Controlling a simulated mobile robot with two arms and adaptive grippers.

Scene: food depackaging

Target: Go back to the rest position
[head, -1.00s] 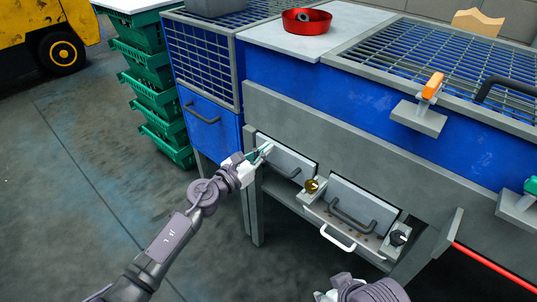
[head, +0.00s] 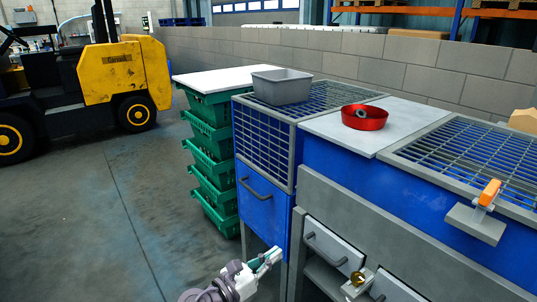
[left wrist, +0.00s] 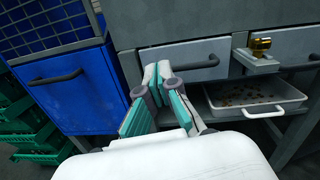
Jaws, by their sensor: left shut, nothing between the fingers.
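My left gripper (head: 268,260) shows at the bottom of the head view, in front of the blue and grey workbench. It is shut and empty, with its teal-padded fingers together. In the left wrist view the closed fingertips (left wrist: 157,75) point toward the bench front, near a light grey drawer (left wrist: 187,62) with a dark handle. I cannot tell how far apart they are. My right gripper is not in view.
A blue cabinet (head: 262,212) and stacked green crates (head: 212,165) stand to the left. A grey bin (head: 281,88) and a red bowl (head: 364,118) sit on top. A white tray (left wrist: 257,105) with small brown bits is under the drawers. A yellow forklift (head: 120,72) stands behind open floor.

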